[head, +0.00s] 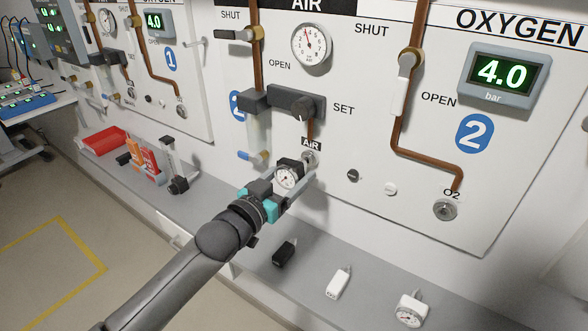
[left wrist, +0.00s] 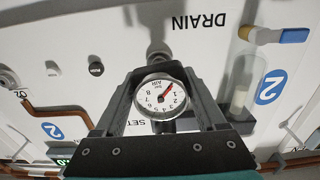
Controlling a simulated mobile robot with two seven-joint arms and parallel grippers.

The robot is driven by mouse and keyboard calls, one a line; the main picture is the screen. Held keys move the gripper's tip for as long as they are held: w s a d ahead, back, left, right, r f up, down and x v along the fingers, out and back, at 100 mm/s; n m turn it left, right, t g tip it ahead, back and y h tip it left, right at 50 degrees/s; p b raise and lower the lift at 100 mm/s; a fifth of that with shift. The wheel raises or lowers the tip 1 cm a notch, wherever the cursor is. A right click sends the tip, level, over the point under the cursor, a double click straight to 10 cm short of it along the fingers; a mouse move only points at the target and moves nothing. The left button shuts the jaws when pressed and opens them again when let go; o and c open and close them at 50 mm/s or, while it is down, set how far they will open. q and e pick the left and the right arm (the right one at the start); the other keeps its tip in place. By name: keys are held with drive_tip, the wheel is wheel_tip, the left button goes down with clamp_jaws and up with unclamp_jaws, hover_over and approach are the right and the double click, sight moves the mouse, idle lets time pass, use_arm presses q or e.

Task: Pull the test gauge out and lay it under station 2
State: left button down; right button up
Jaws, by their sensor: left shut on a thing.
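The test gauge (head: 287,178) is a small round dial with a white face, at the AIR outlet (head: 310,158) of station 2. My left gripper (head: 290,180) is shut on it. In the left wrist view the gauge (left wrist: 160,97) sits between the two fingers, its red needle pointing up and right. Its stem reaches toward the panel; whether it is still seated in the outlet I cannot tell. The station 2 panel (head: 473,134) bears a blue 2 sign. Below it runs a grey shelf (head: 312,262). My right gripper is not in view.
On the shelf lie a black plug (head: 284,252), a white plug (head: 339,282) and another round gauge (head: 411,309). Farther left stand a flowmeter (head: 176,172), orange boxes (head: 147,162) and a red tray (head: 103,141). The O2 outlet (head: 446,209) is empty.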

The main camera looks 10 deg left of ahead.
sight(285, 180)
use_arm(q)
drive_tip(key=shift+s+a+r+p, duration=0.1)
drive_tip(key=shift+s+a+p, duration=0.1)
drive_tip(key=shift+s+p, duration=0.3)
idle(0.7)
drive_tip(key=shift+p+v, duration=0.6)
drive_tip(key=shift+v, duration=0.6)
drive_tip(key=shift+p+v, duration=1.25)
drive_tip(key=shift+v, duration=1.1)
